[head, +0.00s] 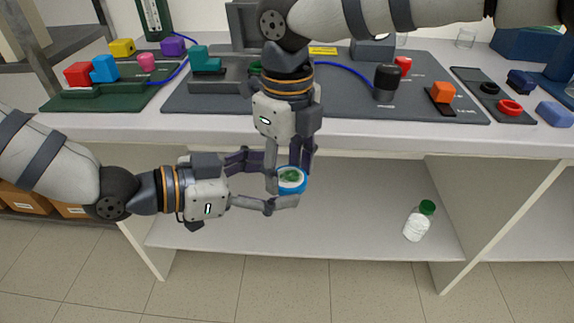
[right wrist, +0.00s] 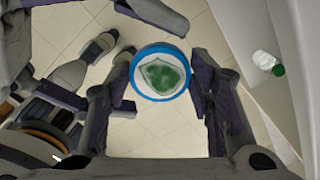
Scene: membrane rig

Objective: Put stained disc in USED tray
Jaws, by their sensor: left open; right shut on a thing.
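The stained disc (head: 291,179) is a white round disc with a blue rim and a green stain. It is held in front of the bench, above the lower shelf, and also shows in the right wrist view (right wrist: 160,73). My right gripper (head: 289,170) points down and is shut on the disc, with a finger on either side. My left gripper (head: 266,182) comes in from the left, open, its fingers close around the disc's near and far sides; I cannot tell whether they touch it. I cannot make out which tray is marked USED.
A green tray (head: 75,101) with coloured blocks stands at the bench's left. A dark narrow tray (head: 478,78) with a black ring and a red ring is at the right. A green-capped bottle (head: 419,221) stands on the lower shelf (head: 350,220), which is otherwise largely clear.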

